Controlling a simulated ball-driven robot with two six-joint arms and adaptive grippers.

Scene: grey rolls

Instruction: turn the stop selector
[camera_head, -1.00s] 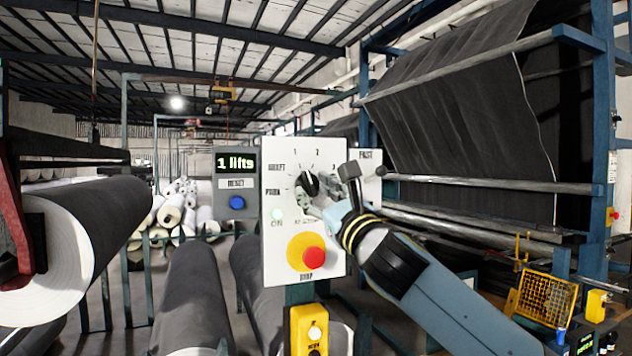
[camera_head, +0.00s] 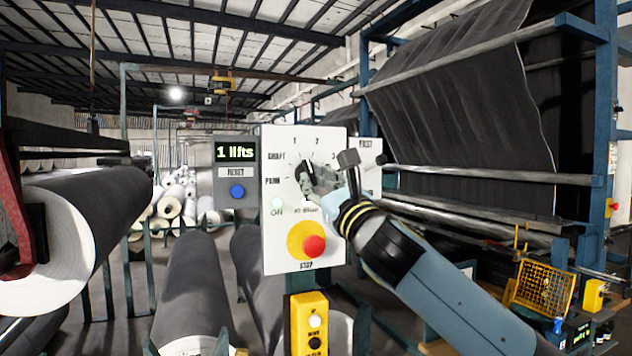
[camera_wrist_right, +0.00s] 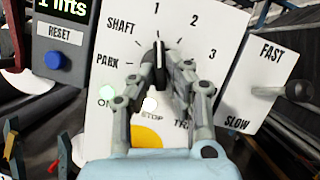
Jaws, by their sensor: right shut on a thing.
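The stop selector (camera_head: 304,175) is a black rotary knob with a white pointer line on a white panel (camera_head: 283,240). Its dial is marked PARK, SHAFT, 1, 2 and 3. In the right wrist view the knob (camera_wrist_right: 159,52) stands between the fingertips, its line pointing up toward 1. My right gripper (camera_head: 310,184) comes in from the lower right and is shut on the knob. The fingers (camera_wrist_right: 160,68) show on both sides of it in the wrist view and cover part of the lower dial. My left gripper is not in view.
A red STOP button (camera_head: 314,246) on a yellow disc sits just below the gripper. A lever plate (camera_wrist_right: 266,90) marked FAST and SLOW is to the right. A box (camera_head: 237,150) reading "1 lifts" with a blue RESET button (camera_head: 237,191) is to the left.

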